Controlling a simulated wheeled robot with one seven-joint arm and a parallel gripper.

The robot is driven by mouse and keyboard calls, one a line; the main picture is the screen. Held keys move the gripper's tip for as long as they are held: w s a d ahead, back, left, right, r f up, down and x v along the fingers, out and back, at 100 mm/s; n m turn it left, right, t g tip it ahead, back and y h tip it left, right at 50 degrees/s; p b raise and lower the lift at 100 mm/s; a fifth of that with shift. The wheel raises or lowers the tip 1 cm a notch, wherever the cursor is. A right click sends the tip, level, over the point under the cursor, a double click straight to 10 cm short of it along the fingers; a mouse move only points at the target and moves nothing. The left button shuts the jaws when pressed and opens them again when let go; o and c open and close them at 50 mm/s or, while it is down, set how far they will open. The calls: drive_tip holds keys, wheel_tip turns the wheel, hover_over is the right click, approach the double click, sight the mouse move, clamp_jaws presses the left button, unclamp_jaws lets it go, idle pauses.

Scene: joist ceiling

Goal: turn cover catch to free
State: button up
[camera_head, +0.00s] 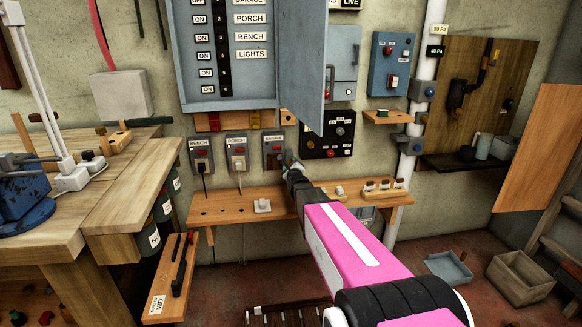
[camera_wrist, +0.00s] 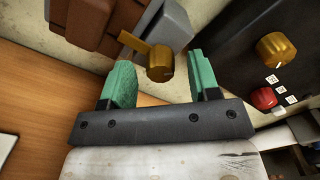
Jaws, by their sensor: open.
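A brass catch (camera_wrist: 160,66) with a round knob and a flat tongue (camera_wrist: 134,43) shows in the wrist view, next to a grey block (camera_wrist: 170,25) and a reddish-brown part (camera_wrist: 105,20). I take it to be the cover catch. My gripper (camera_wrist: 158,72) is open, its two green fingers on either side of the knob with gaps showing. I cannot tell how deep the knob sits between them. In the head view my gripper (camera_head: 291,160) is at the wall by the right-hand socket box (camera_head: 273,152); the catch is too small or hidden to make out there.
A black panel (camera_head: 328,135) with knobs is just right of my gripper; it also shows in the wrist view (camera_wrist: 235,50). The open cabinet door (camera_head: 313,65) hangs above. A wooden shelf (camera_head: 225,208) with a white switch runs below. Other socket boxes (camera_head: 236,153) are left.

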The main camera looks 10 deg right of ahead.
drive_tip(key=c, duration=0.9)
drive_tip(key=shift+n, duration=0.3)
drive_tip(key=shift+f+n, duration=0.15)
drive_tip(key=shift+n, duration=7.45)
